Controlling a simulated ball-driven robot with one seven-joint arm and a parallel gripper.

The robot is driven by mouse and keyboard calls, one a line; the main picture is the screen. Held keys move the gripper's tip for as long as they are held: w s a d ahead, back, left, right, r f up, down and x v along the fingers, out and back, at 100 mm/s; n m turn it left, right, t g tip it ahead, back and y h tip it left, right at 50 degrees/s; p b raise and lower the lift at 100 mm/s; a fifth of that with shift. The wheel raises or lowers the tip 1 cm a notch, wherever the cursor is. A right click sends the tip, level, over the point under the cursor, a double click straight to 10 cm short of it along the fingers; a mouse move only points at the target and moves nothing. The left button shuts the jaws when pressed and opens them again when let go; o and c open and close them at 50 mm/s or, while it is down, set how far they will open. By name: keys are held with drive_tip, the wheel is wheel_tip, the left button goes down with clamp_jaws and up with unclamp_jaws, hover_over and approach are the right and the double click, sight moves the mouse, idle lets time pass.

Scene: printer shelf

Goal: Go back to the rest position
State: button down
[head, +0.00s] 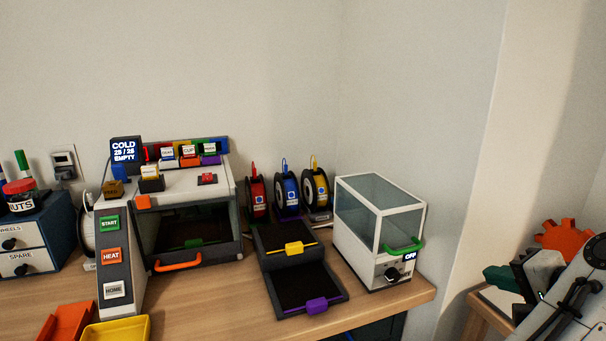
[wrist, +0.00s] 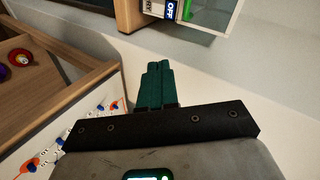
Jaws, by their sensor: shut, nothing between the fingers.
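My gripper (head: 499,278) is at the lower right of the head view, right of the white-framed box and clear of the wooden desk. Its green fingers (wrist: 156,84) are pressed together in the wrist view, with nothing between them. My arm hides part of what lies behind it at the right edge.
The desk (head: 215,312) carries a printer (head: 188,185), spools, dark trays (head: 308,290) and the glass box with an OFF label (head: 378,235). An orange gear (head: 563,238) shows behind my gripper.

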drive_tip(key=s+d+f+n+g+h+p, duration=0.1)
drive_tip(key=s+f+n+g+h+p, duration=0.2)
drive_tip(key=s+f+n+g, duration=0.85)
drive_tip(key=s+a+f+p, duration=0.1)
drive_tip(key=s+a+f, duration=0.3)
drive_tip(key=s+f, duration=0.4)
drive_tip(key=s+a+f+p, duration=0.1)
drive_tip(key=s+a+f, duration=0.2)
drive_tip(key=s+f, duration=0.5)
drive_tip(key=s, duration=0.6)
drive_tip(key=shift+s+a+f+t+y, duration=0.25)
drive_tip(key=shift+a+f+t+y, duration=0.05)
drive_tip(key=shift+a+t+y, duration=0.1)
